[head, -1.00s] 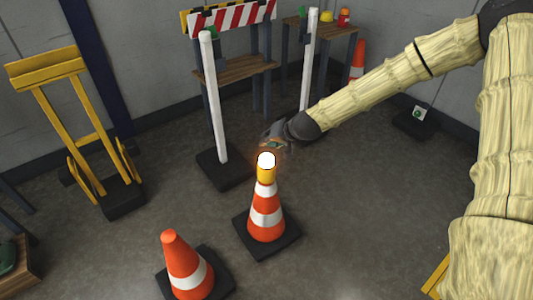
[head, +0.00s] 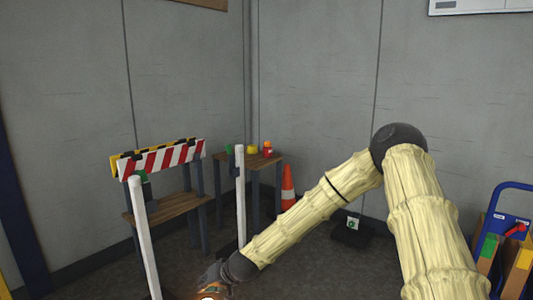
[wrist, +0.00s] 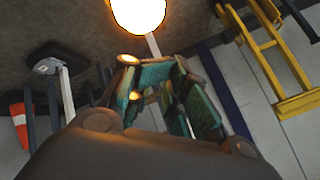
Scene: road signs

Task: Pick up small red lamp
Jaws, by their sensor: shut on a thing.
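A small red lamp (head: 267,147) stands on the wooden shelf (head: 262,160) by the back wall, at the right of a yellow lamp (head: 252,149). My gripper (head: 212,283) is low at the bottom edge of the head view, well short of that shelf. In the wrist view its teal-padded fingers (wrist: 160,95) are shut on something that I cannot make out. A brightly glowing lamp (wrist: 138,12) shows just beyond the fingers, and its glow is cut off by the bottom edge of the head view (head: 208,297). I cannot tell whether the fingers touch it.
White posts (head: 145,235) (head: 240,195) stand before the shelf and the striped barrier (head: 160,158). An orange cone (head: 288,187) stands right of the shelf. A blue trolley (head: 510,225) is at far right. A yellow frame (wrist: 280,55) shows in the wrist view.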

